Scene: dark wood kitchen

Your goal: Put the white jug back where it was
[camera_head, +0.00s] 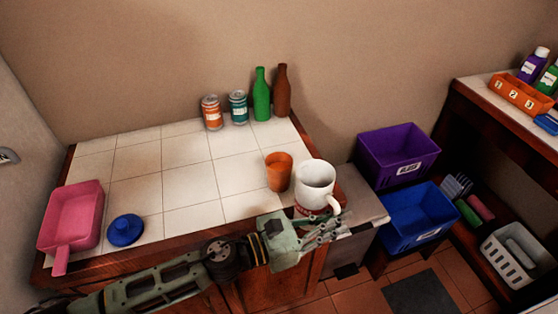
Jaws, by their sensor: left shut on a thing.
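The white jug (315,180) is upright at the right front corner of the tiled counter (183,190), with its handle toward my gripper. My left gripper (333,219) reaches in from the left along the counter's front edge and is shut on the jug at its handle. The fingers partly hide the handle and the jug's lower part. I cannot tell whether the jug's base touches the counter. A small red and white patch shows at its base. My right gripper is not in view.
An orange cup (279,172) stands close left of the jug. Cans (212,113) and green (261,94) and brown (283,92) bottles stand at the back. A pink pan (72,217) and blue lid (125,230) lie left. Purple (398,153) and blue (418,214) crates stand right. The counter's middle is clear.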

